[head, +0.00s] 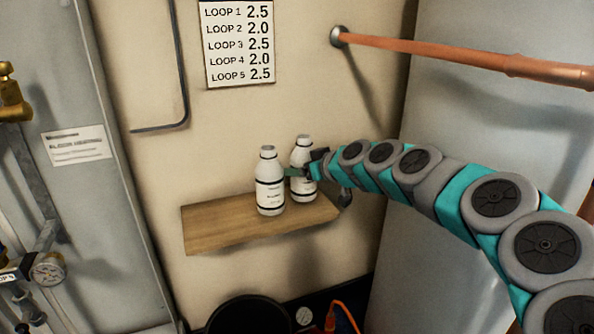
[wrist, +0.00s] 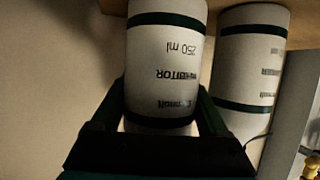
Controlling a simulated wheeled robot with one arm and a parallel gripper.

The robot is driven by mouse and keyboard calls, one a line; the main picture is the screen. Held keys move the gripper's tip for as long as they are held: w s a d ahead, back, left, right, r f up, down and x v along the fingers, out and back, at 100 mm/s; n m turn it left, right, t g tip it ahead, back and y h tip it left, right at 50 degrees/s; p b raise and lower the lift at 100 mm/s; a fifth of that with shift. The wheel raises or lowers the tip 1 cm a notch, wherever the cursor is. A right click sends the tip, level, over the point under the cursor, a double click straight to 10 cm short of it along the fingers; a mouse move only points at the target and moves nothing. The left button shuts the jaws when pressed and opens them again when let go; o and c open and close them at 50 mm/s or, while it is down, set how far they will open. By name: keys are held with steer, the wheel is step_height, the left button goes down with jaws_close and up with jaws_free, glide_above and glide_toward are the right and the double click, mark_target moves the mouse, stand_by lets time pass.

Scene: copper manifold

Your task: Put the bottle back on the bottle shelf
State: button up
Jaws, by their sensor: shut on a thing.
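Two white bottles with black bands and printed labels are at the wooden bottle shelf (head: 215,225) on the wall. My gripper (head: 304,172) comes in from the right and is shut on the right-hand bottle (head: 302,150), which is upright. The left bottle (head: 269,190) stands on the shelf close beside it. One green finger shows between the two bottles. In the wrist view, the picture is inverted: the held bottle (wrist: 165,50) is between the fingers, and the other bottle (wrist: 252,60) is beside it. The held bottle's base looks at shelf level; I cannot tell whether it touches.
A copper pipe (head: 450,51) runs across above my arm. A grey panel (head: 450,250) is to the right of the shelf. A dark round object (head: 248,314) and an orange cable lie below. The shelf's left end is bare. A loop chart (head: 238,42) hangs above.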

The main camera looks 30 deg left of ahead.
steer(key=shift+f, duration=0.3)
steer(key=shift+f+b, duration=0.25)
steer(key=shift+b, duration=0.05)
steer(key=o, duration=1.4)
steer(key=shift+r, duration=0.1)
steer(key=shift+r, duration=0.1)
steer(key=shift+r+p, duration=0.25)
steer(key=shift+p, duration=0.25)
steer(key=v, duration=1.2)
steer(key=shift+f+b, duration=0.2)
steer(key=shift+b, duration=0.15)
